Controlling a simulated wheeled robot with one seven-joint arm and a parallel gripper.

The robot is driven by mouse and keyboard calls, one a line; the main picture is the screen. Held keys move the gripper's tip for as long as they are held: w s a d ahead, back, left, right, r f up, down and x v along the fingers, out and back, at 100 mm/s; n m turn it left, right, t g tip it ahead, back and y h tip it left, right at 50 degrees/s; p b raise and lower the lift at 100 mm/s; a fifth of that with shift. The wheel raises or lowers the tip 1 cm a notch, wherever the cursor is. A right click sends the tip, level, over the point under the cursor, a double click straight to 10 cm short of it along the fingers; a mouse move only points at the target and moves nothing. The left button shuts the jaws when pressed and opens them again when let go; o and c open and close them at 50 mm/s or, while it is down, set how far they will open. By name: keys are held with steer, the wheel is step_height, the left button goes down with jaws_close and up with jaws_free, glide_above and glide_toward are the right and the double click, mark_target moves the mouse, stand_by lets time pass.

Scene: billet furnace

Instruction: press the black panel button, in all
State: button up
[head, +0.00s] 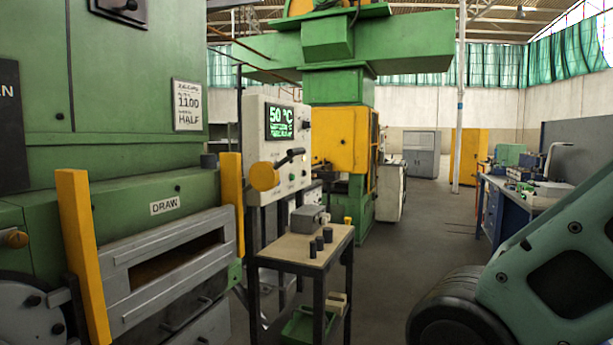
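A grey-white control panel (265,140) stands left of the middle, beside the green furnace. A lever with a black bar (290,158) and a yellow round end (264,177) crosses the panel's front below the screen. Other small controls below it are too small to tell apart. My gripper is not in view; only a green link of my arm shows at lower right.
A small table (335,240) with a grey box (309,216) and several dark cylinders stands in front of the panel. The furnace (120,190) with yellow posts fills the left. A workbench (545,190) stands at the right. The floor between (420,240) is clear.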

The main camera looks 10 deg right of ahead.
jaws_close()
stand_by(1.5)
